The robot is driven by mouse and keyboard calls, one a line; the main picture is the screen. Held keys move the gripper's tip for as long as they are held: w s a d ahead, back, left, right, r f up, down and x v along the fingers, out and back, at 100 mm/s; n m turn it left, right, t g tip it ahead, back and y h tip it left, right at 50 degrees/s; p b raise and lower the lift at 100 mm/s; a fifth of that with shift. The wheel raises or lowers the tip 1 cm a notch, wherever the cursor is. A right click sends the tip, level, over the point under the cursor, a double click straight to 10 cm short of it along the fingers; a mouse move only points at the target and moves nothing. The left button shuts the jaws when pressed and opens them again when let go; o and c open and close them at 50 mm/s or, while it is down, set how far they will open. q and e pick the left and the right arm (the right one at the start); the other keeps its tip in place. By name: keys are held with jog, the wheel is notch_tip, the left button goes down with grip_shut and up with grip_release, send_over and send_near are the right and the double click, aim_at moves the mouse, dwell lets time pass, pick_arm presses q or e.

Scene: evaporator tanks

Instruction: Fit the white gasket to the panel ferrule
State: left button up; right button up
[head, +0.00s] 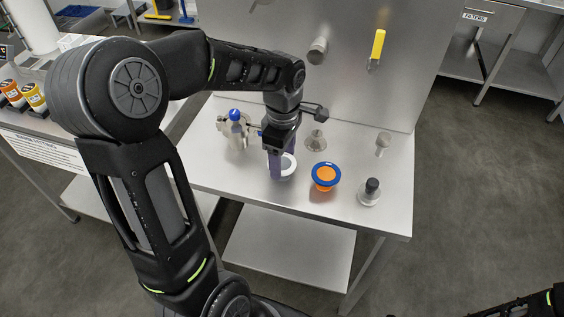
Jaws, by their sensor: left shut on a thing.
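The white gasket (291,167) is a pale ring low beside the fingers of my left gripper (276,173), over the metal table. My left gripper is shut on the gasket and points down; its fingers hide part of the ring. I cannot tell whether the ring touches the table. A short round metal ferrule (318,48) sticks out of the upright steel panel (350,85), above and behind the gripper, apart from the gasket. My right gripper is out of view; only part of my right arm shows at the bottom right.
A metal funnel (316,140), a black-capped jar (370,190) and a blue-topped bottle (236,128) are also on the table. A yellow-handled tool (377,48) is on the panel.

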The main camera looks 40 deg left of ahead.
aim_at(283, 163)
pick_arm(q)
jog(key=c, duration=0.7)
jog(key=shift+r, duration=0.1)
jog(key=shift+r+p, duration=0.3)
jog(key=shift+p, duration=0.1)
jog(key=shift+r, duration=0.3)
notch_tip(283, 163, up, 9)
jog(key=b, duration=0.1)
